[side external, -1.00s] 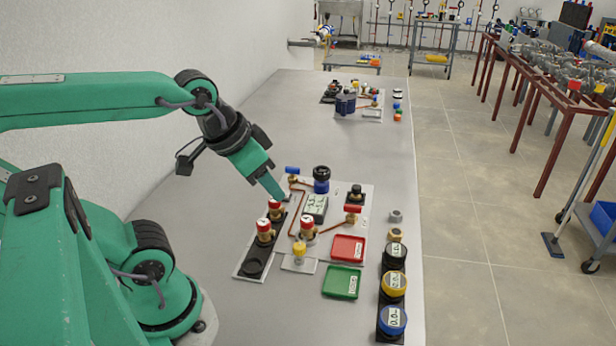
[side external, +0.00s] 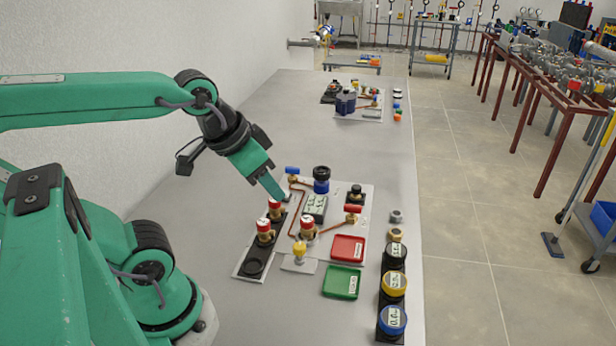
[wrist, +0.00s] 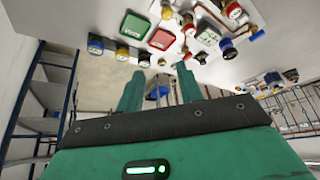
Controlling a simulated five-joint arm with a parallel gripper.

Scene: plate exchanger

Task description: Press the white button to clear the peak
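My gripper (side external: 279,193) points down and to the right, its tips just above and left of the grey display unit (side external: 316,207) on the white plate. In the wrist view my gripper (wrist: 159,70) shows two green fingers apart with nothing between them, so it is open. The display unit also shows in the wrist view (wrist: 208,36), with a pale screen and dark digits. I cannot make out a separate white button on it; it is too small or hidden. I cannot tell contact between fingertip and unit, but they look apart.
Red-capped brass valves (side external: 265,231) stand on a black strip close to the gripper. A blue-and-black gauge (side external: 321,179) stands behind the display unit. A red tray (side external: 347,248), a green tray (side external: 342,282) and several round gauges (side external: 393,284) lie to the front right. The table's left side is clear.

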